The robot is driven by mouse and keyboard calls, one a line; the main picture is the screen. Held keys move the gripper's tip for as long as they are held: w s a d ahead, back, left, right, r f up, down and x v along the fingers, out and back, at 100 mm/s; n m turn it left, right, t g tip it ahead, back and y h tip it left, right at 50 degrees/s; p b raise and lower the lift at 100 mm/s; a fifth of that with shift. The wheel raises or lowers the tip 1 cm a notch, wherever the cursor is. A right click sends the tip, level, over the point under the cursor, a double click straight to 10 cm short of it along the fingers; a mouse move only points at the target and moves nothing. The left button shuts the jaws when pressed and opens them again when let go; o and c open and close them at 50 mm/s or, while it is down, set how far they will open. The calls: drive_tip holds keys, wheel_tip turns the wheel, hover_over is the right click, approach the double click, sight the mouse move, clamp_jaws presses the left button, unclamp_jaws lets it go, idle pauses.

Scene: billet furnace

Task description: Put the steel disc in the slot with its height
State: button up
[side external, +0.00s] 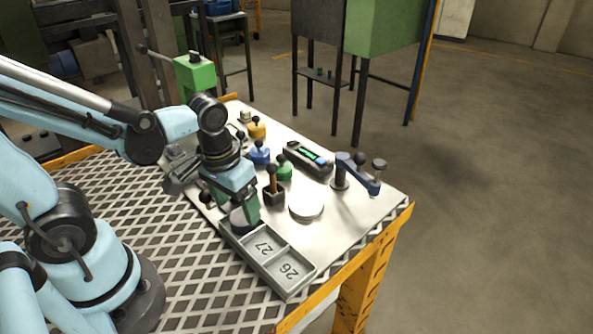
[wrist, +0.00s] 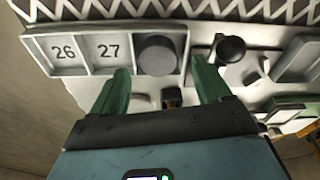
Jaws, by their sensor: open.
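The dark grey steel disc (wrist: 157,55) lies in the end compartment of the slotted tray (side external: 268,262), to the right of slots 26 and 27 in the wrist view. It covers any number there. In the side external view the disc (side external: 239,221) shows partly behind a finger. Slot 27 (wrist: 108,48) and slot 26 (wrist: 62,51) are empty. My gripper (wrist: 161,66) is open, its green fingers spread on either side of the disc's compartment with no visible grip on it. In the side external view my gripper (side external: 248,208) is low over that end of the tray.
A round pale plate (side external: 307,205) lies right of the tray. A gauge with a green display (side external: 308,158), a blue lever stand (side external: 358,175) and several knobbed pieces, including a green one (side external: 284,171), stand behind. The perforated bench top (side external: 165,285) is clear at front left.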

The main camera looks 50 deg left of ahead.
sight(234, 222)
wheel_tip(234, 222, up, 9)
drive_tip(key=s, duration=0.1)
drive_tip(key=shift+w+a+f+m+t, duration=0.15)
drive_tip(key=shift+w+m+t, duration=0.2)
drive_tip(key=shift+w+t, duration=0.55)
drive_tip(key=shift+w+a+f+m+t, duration=0.1)
drive_tip(key=shift+w+m+t, duration=0.3)
drive_tip(key=shift+w+t, duration=0.5)
drive_tip(key=shift+w+a+f+m+t, duration=0.15)
drive_tip(key=shift+w+m+t, duration=0.2)
drive_tip(key=shift+w+t, duration=0.55)
drive_tip(key=shift+s+d, duration=0.1)
drive_tip(key=shift+s, duration=0.1)
